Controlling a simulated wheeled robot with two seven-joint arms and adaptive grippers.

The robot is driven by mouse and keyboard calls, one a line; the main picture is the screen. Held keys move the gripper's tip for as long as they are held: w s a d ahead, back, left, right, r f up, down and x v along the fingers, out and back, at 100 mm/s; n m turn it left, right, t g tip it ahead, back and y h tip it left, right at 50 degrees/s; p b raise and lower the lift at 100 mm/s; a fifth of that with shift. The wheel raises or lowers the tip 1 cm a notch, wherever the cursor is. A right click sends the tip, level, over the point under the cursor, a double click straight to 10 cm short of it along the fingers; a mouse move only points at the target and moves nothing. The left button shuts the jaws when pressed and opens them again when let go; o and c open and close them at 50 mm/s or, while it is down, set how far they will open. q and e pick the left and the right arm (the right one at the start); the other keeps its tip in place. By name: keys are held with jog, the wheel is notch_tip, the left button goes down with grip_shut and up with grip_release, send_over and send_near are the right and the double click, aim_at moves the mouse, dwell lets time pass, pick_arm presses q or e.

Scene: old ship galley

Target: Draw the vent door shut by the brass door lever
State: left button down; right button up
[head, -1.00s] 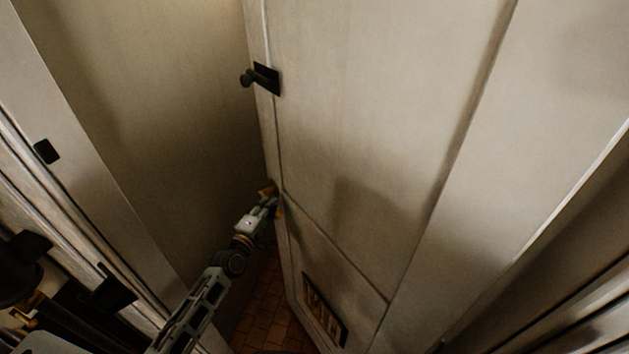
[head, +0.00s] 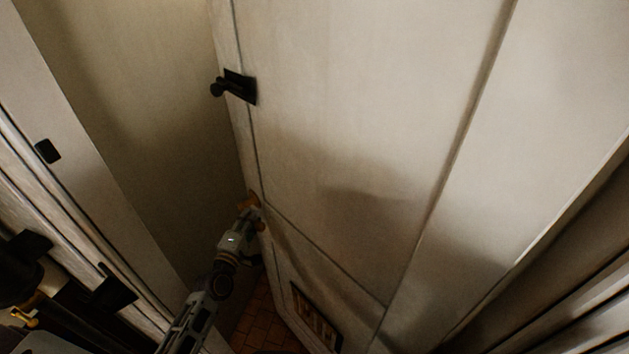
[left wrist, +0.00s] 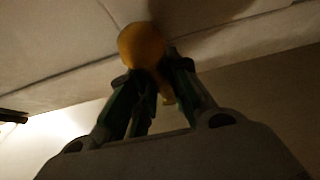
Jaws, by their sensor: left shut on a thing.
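The vent door (head: 370,130) is a tall pale panel, standing partly open, with a small slatted vent (head: 316,318) low on it. The brass door lever (head: 252,199) sits at the door's left edge, mostly covered by my left gripper (head: 248,209) in the head view. In the left wrist view the lever's round brass knob (left wrist: 141,45) shows between and beyond the fingers of my left gripper (left wrist: 150,85), which is shut on the lever. My right gripper is not in view.
A dark latch (head: 235,87) sticks out from the door's edge above the lever. The door frame (head: 90,150) at left carries a small black plate (head: 47,151). Between door and frame, a gap shows red floor tiles (head: 258,315).

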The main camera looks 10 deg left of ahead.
pick_arm(q)
jog(key=shift+a+r, duration=0.15)
jog(key=shift+a, duration=0.1)
jog(key=s+a+n+y, duration=0.1)
jog(key=s+a+y, duration=0.1)
jog(key=s, duration=0.6)
jog(key=shift+s+a+n+y, duration=0.2)
jog(key=shift+a+n+y, duration=0.2)
jog(key=shift+a, duration=0.05)
jog(key=shift+r, duration=0.1)
jog(key=s+a+n+y, duration=0.1)
jog(key=s+y, duration=0.2)
jog(key=s, duration=0.6)
jog(key=shift+a+n+g, duration=0.25)
jog(key=shift+n+g, duration=0.15)
jog(key=s+n+g+y, duration=0.1)
jog(key=s+y, duration=0.1)
jog(key=s, duration=0.7)
jog(key=shift+n, duration=0.4)
